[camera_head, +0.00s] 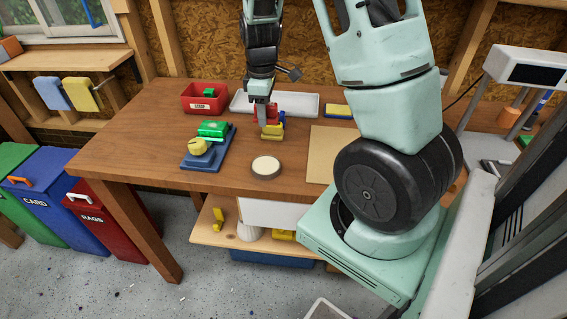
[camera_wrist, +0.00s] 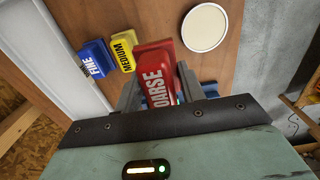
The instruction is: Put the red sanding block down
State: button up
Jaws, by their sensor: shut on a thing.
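The red sanding block (camera_wrist: 155,62), marked COARSE, is between the two fingers of my gripper (camera_wrist: 159,88) in the wrist view. The gripper is shut on it. In the head view my gripper (camera_head: 264,116) points down over the middle of the workbench, with red showing beside its fingers. I cannot tell whether the block touches the bench. A yellow block (camera_wrist: 123,50) marked MEDIUM and a blue block (camera_wrist: 96,60) marked FINE lie close beside it in the wrist view. The fingers and blocks partly overlap in the head view.
The wooden workbench (camera_head: 150,127) holds a white tray (camera_head: 304,101) at the back and a red bin (camera_head: 203,105) behind left. A pale round disc (camera_head: 265,166) lies in front. A blue base (camera_head: 216,154) with green and yellow parts stands left. Bare wood lies front left.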

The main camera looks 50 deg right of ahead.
aim_at(268, 150)
jog(key=shift+s+f, duration=0.2)
jog(key=shift+f, duration=0.15)
notch_tip(268, 150, down, 9)
jog(key=shift+f+p, duration=0.2)
jog(key=shift+p, duration=0.45)
